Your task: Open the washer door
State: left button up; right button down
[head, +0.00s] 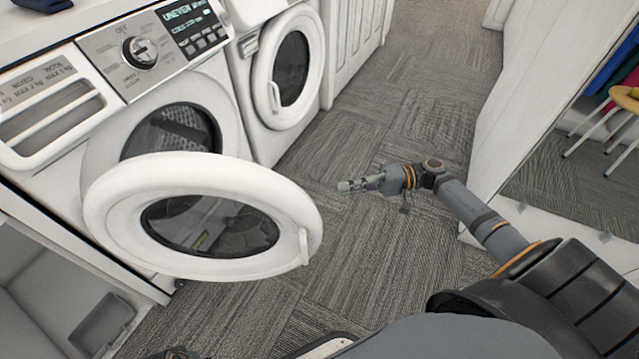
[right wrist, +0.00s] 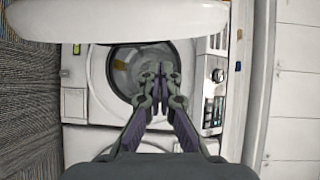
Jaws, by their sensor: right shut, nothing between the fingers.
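The washer (head: 60,110) stands at the left in the head view, with a silver control panel on top. Its round white door (head: 120,200) stands swung out from the front, and the dark drum opening (head: 170,130) shows behind it. The door handle (head: 303,246) is on the door's free right edge. My right gripper (head: 352,185) is shut and empty, to the right of the door and apart from it. In the right wrist view the shut fingers (right wrist: 159,72) point toward the washer's round opening, with the white door (right wrist: 145,22) across the top.
A second front-loading machine (head: 290,70) with a shut door stands beyond the washer. White cabinets (head: 355,40) follow it. A stool (head: 625,100) is at the right, beside a white panel (head: 530,80). The carpet between (head: 400,130) is clear.

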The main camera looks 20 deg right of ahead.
aim_at(304, 207)
jog(key=shift+n+g+y, duration=0.5)
jog(key=shift+y, duration=0.1)
jog(key=a+r, duration=0.1)
jog(key=a, duration=0.2)
jog(key=w+a+r, duration=0.1)
jog(key=a, duration=0.2)
jog(key=a+b, duration=0.1)
jog(key=a, duration=0.1)
jog(key=shift+w+a+r, duration=0.2)
jog(key=shift+a+r, duration=0.2)
jog(key=s, duration=0.1)
jog(key=s+a, duration=0.1)
jog(key=s, duration=0.1)
jog(key=shift+a, duration=0.1)
jog(key=shift+s+a+r, duration=0.1)
jog(key=shift+s+a, duration=0.1)
jog(key=shift+s, duration=0.15)
jog(key=shift+w+a, duration=0.2)
jog(key=shift+a, duration=0.3)
pick_arm(q)
jog(key=r, duration=0.1)
jog(key=d+r, duration=0.1)
jog(key=r, duration=0.1)
jog(key=shift+w+r, duration=0.2)
jog(key=shift+r, duration=0.05)
pick_arm(e)
jog(key=shift+s, duration=0.1)
